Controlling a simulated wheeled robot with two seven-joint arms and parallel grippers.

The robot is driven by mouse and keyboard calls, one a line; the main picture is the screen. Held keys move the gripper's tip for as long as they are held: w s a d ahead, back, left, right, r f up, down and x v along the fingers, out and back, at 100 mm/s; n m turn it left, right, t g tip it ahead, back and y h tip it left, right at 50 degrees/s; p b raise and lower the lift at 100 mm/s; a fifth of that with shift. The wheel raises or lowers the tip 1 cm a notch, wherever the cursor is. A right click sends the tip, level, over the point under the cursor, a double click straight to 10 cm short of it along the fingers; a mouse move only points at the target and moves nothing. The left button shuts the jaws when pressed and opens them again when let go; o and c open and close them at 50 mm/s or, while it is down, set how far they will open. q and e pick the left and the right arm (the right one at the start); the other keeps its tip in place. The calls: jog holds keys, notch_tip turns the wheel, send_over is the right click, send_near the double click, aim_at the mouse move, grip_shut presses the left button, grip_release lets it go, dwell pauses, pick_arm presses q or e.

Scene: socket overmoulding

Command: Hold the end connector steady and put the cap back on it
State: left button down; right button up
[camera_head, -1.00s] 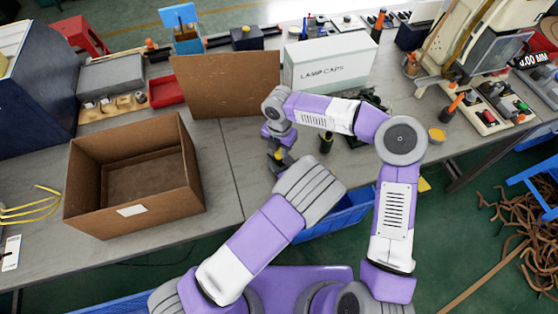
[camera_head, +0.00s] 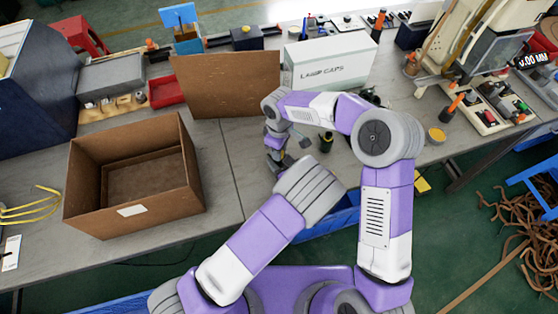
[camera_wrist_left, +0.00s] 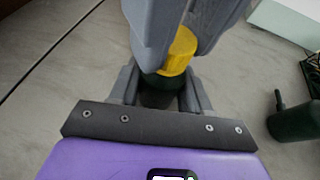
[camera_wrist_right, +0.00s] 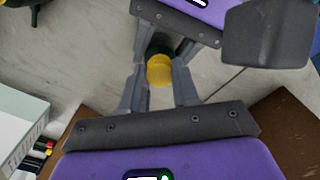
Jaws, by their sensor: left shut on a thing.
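In the head view my right gripper (camera_head: 279,143) is small and partly hidden above the bench, close to the left one.
A white lamp caps box (camera_head: 330,65) and a brown cardboard panel (camera_head: 225,85) stand behind. An open cardboard box (camera_head: 190,195) is at left. Bare bench (camera_head: 225,165) lies between.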

jog(key=o, duration=0.5)
notch_tip(320, 180, up, 12)
dwell(0.4)
pick_arm(q)
jog(key=shift+c, duration=2.2)
grip_release()
jog(key=p+v, duration=0.1)
jog(key=v, duration=0.6)
jog(key=shift+s+d+r, duration=0.1)
jog(key=shift+s+r, duration=0.05)
jog(key=shift+s, duration=0.1)
pick_arm(e)
jog(key=shift+r, duration=0.55)
